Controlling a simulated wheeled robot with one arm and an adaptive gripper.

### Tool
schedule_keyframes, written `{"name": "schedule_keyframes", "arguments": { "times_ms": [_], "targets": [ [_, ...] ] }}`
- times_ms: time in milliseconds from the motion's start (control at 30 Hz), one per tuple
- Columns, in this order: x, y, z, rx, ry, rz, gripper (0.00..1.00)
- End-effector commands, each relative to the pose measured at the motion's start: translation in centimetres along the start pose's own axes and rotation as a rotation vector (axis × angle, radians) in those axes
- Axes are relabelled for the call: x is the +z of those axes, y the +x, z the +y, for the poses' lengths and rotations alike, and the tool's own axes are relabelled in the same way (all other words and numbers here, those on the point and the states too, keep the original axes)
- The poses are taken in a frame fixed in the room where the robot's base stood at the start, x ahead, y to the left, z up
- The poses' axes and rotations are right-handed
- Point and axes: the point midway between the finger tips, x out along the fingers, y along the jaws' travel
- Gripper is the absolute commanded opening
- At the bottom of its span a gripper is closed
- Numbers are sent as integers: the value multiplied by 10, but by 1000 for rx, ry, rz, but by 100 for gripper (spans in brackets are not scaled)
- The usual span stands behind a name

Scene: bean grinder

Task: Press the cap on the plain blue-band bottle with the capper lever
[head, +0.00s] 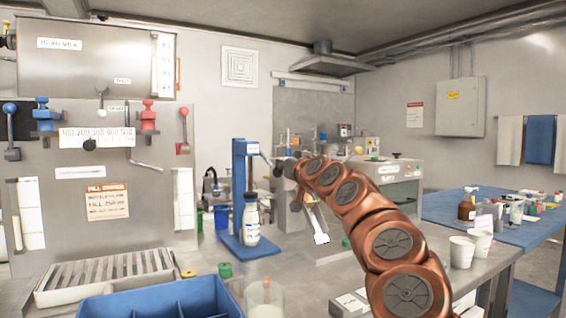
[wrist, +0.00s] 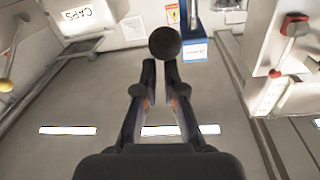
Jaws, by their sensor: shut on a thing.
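The blue capper (head: 240,175) stands on its blue base plate in the middle of the head view. A white bottle (head: 251,222) with a dark top stands upright on that base, under the capper's head. The capper lever (head: 265,157) slants from the capper's top towards my gripper (head: 279,167). In the wrist view my gripper (wrist: 160,68) is closed at the lever's end, with the dark round knob (wrist: 165,42) at its fingertips. The exact contact is hard to see. The bottle is not visible in the wrist view.
A blue divided bin (head: 155,300) and a slotted rack (head: 105,275) fill the front left. The filling panel (head: 105,160) with levers stands at left. White cups (head: 462,252) stand right of my arm.

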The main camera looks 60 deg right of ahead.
Motion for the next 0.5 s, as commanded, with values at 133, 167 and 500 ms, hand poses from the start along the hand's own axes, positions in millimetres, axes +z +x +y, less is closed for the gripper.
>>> {"name": "schedule_keyframes", "arguments": {
  "times_ms": [133,167,500],
  "targets": [
    [53,15,-10,-43,2,-104,0],
    [53,16,-10,-43,2,-104,0],
    [15,19,-11,-24,-4,-72,0]
  ]
}}
